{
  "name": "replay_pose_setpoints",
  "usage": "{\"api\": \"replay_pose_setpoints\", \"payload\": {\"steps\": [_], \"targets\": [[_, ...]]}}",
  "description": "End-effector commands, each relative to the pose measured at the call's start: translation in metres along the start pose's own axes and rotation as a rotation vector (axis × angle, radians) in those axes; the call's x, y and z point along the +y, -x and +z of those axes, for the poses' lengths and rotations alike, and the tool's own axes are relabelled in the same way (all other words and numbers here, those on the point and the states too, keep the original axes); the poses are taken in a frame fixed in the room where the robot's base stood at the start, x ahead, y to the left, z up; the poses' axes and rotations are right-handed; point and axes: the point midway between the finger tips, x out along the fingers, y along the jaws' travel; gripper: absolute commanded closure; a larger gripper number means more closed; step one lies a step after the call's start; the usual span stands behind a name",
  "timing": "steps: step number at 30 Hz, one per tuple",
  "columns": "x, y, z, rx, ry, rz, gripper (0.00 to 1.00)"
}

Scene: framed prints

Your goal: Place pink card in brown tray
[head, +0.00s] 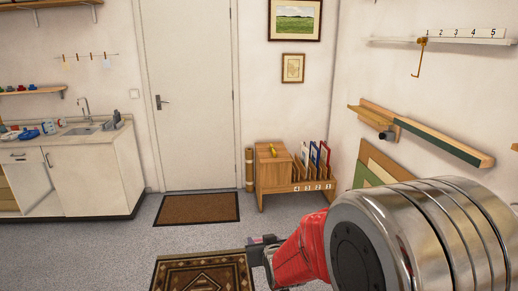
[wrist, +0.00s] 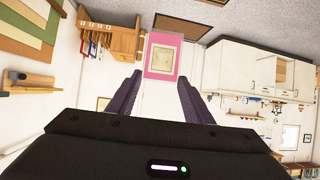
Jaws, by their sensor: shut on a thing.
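A pink card (wrist: 150,60) with a pale framed print on it shows in the wrist view, just beyond and between my fingertips. My gripper (wrist: 160,80) is shut on this card, with the two dark fingers at either side of its near end. In the head view my gripper (head: 262,249) is a small dark shape beside the patterned rug, and the card cannot be made out there. I cannot pick out a brown tray with certainty in either view.
A wooden cabinet (head: 271,171) with numbered slots holding several frames stands by the back wall; it also shows in the wrist view (wrist: 125,40). A wooden ledge (head: 430,135) is on the right wall. A brown doormat (head: 197,208) and patterned rug (head: 200,272) lie on open floor.

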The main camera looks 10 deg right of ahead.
Motion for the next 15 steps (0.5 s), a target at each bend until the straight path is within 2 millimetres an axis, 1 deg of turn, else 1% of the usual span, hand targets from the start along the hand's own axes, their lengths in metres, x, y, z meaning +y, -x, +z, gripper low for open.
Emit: {"api": "replay_pose_setpoints", "payload": {"steps": [2,6,9,12,15], "targets": [[0.0,0.001,0.012,-0.004,0.0,0.0,0.88],[0.0,0.005,0.044,-0.007,0.0,0.0,0.88],[0.0,0.01,0.065,-0.005,0.0,-0.001,0.88],[0.0,0.013,0.075,-0.003,0.0,-0.001,0.88],[0.0,0.014,0.076,0.0,0.0,-0.001,0.88]]}}
